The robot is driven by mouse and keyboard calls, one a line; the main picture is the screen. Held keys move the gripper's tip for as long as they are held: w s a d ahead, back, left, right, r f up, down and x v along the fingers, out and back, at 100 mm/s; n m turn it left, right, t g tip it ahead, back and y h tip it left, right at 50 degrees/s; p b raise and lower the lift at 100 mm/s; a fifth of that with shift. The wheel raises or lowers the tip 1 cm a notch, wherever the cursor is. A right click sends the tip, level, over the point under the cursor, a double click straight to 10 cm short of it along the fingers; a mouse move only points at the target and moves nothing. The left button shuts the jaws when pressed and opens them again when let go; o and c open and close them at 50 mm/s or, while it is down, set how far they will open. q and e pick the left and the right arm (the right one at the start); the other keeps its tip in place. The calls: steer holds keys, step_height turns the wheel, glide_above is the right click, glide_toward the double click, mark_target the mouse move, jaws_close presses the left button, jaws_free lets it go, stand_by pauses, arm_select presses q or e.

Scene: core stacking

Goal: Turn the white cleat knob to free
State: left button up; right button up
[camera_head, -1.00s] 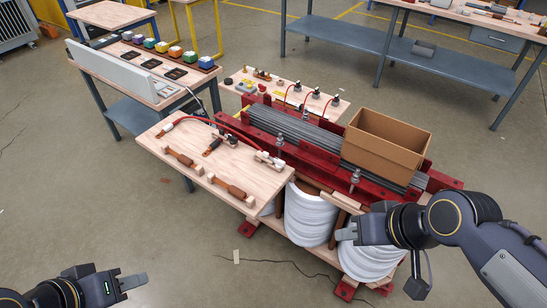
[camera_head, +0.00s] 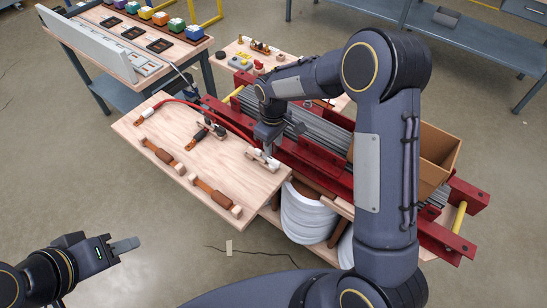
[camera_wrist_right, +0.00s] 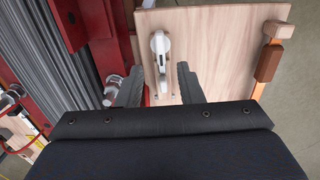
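The white cleat knob (camera_wrist_right: 160,46) is on a slotted pale mount on the wooden board (camera_wrist_right: 214,50). In the wrist view it points lengthwise between my fingers and is not touched by either. In the head view the cleat (camera_head: 256,159) sits near the board's right edge, partly hidden by my right gripper (camera_head: 267,148). My right gripper is also in the wrist view (camera_wrist_right: 160,86), fingers apart and empty, just short of the knob. My left gripper (camera_head: 126,245) is at the lower left, away from the board; its finger gap cannot be made out.
A red-framed stack of grey metal sheets (camera_head: 327,150) lies right of the board. A cardboard box (camera_head: 438,158) is partly hidden by my right arm. Brown wooden-handled pieces (camera_head: 158,152) and a red cable (camera_head: 205,108) are on the board. White coils (camera_head: 306,215) hang below.

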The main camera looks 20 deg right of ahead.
mark_target(274, 160)
step_height(274, 160, down, 7)
steer(key=shift+s+r, duration=0.1)
stand_by(0.3)
jaws_close()
